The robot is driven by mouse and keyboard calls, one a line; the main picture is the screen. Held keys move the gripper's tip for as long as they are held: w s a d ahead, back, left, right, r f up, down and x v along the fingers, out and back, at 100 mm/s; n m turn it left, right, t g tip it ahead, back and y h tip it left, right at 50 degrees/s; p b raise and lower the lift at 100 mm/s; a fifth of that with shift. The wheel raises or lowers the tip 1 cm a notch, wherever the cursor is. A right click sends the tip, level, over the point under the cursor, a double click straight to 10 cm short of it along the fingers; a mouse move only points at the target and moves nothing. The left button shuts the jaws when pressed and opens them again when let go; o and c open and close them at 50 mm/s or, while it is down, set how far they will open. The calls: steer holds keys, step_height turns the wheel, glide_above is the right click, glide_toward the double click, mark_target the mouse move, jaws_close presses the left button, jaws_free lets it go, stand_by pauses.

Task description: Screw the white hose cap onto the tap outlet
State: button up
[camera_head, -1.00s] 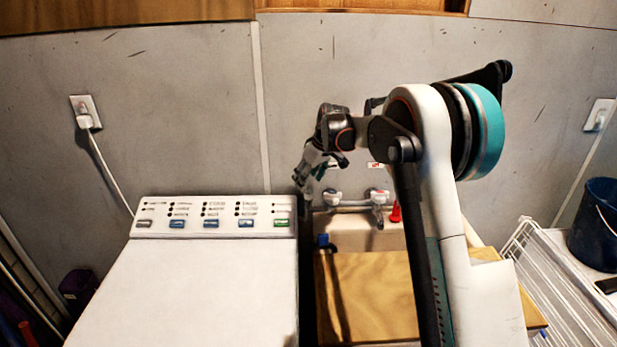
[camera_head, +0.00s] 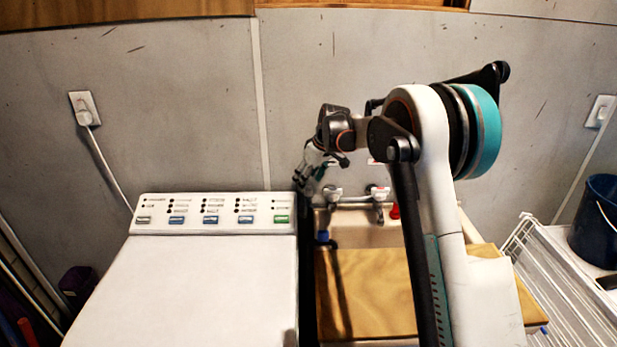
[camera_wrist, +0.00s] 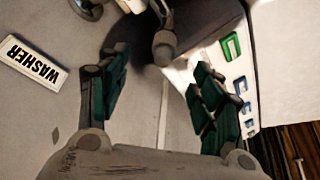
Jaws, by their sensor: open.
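My gripper (camera_wrist: 155,72) is open and empty in the wrist view, its two green-padded fingers spread apart. A grey tap spout with a rounded end (camera_wrist: 164,45) shows just beyond the fingertips, near the top middle; nothing is gripped on it. In the head view my gripper (camera_head: 307,183) hangs above the sink's left back, beside the washer panel. I cannot make out the white hose cap in either view.
The white washer (camera_head: 190,290) stands left, with its button panel (camera_head: 213,214) close to my fingers. A wooden board (camera_head: 375,290) covers part of the sink (camera_head: 365,235). A WASHER label (camera_wrist: 32,62) is on the wall. A white rack (camera_head: 565,290) stands right.

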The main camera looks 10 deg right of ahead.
mark_target(308, 185)
steer(key=shift+f+b, duration=0.7)
steer(key=shift+f, duration=0.8)
jaws_close()
stand_by(0.8)
steer(key=m+h, duration=0.1)
steer(key=m, duration=0.3)
steer(key=shift+a+m+t+h, duration=0.1)
steer(key=shift+m+t+h, duration=0.3)
steer(key=shift+m, duration=0.5)
